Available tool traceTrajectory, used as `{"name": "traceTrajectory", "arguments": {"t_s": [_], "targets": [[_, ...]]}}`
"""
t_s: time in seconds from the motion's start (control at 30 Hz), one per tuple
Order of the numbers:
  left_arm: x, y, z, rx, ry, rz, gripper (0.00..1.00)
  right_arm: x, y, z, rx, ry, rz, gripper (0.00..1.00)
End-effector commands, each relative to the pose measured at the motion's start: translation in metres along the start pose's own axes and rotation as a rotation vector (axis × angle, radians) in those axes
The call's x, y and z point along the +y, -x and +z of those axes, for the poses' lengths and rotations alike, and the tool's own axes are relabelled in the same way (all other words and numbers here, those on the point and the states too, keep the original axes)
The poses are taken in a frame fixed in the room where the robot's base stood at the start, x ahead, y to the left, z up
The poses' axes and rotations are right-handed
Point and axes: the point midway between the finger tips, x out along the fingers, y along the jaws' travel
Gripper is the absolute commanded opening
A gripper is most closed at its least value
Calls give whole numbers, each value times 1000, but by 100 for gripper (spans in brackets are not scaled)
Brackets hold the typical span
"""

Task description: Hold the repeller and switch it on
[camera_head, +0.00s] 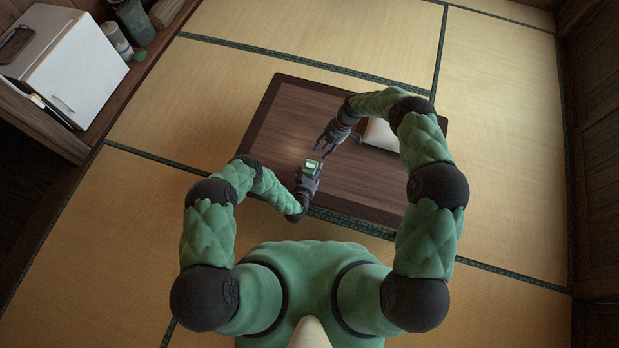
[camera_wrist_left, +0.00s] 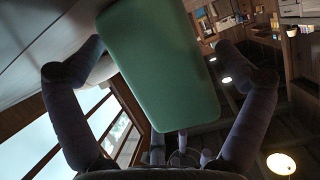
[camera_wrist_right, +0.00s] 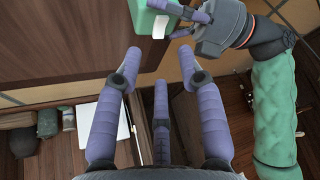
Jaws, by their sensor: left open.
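The repeller is a small green box (camera_head: 311,167) with a pale panel. In the head view it is at my left gripper (camera_head: 306,181), above the low table. In the left wrist view its plain green side (camera_wrist_left: 160,65) fills the space between the spread fingers. I cannot tell whether they touch it. The right wrist view shows the repeller (camera_wrist_right: 148,20) with its white panel at the top, beside the left hand (camera_wrist_right: 205,25). My right gripper (camera_wrist_right: 160,62) is open and empty, near the repeller; in the head view it is just above and right of it (camera_head: 328,140). No switch can be made out.
A low dark wooden table (camera_head: 270,125) stands on the tatami floor. A white flat object (camera_head: 381,134) lies on its right part, partly behind my right arm. A white box (camera_head: 66,58) and containers stand on a wooden shelf at upper left. The table's left part is clear.

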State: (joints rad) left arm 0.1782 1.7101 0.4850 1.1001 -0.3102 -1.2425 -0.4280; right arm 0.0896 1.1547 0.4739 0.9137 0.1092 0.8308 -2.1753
Motion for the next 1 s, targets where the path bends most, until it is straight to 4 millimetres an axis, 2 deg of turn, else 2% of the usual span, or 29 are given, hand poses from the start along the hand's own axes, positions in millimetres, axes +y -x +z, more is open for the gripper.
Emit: {"name": "traceTrajectory", "arguments": {"t_s": [0.13, 0.43, 0.47, 0.63, 0.67, 0.7, 0.73, 0.87, 1.0], "targets": [[0, -8, 0, 0, 0, -1, 100, 0, 0, 0, 0, 0, 0, 39], [0, -10, 0, 0, 0, -1, 100, 0, 0, 0, 0, 0, 0, 39], [0, -10, 0, 0, 0, -1, 94, 0, 0, 0, 0, 0, 0, 39], [0, -10, 0, 0, 0, -1, 46, 0, 0, 0, 0, 0, 0, 39], [0, -10, 0, 0, 0, -1, 40, 0, 0, 0, 0, 0, 0, 39], [0, -9, 0, 0, 0, -1, 40, 0, 0, 0, 0, 0, 0, 39], [0, -9, 0, -1, 0, -1, 39, 0, 0, 0, 0, 0, 0, 36], [0, -9, 0, -1, 0, -1, 39, -2, 0, 4, -14, -12, 1, 0], [0, -9, 0, -1, 1, 0, 39, -8, 0, 26, -88, -70, 11, 0]]}}
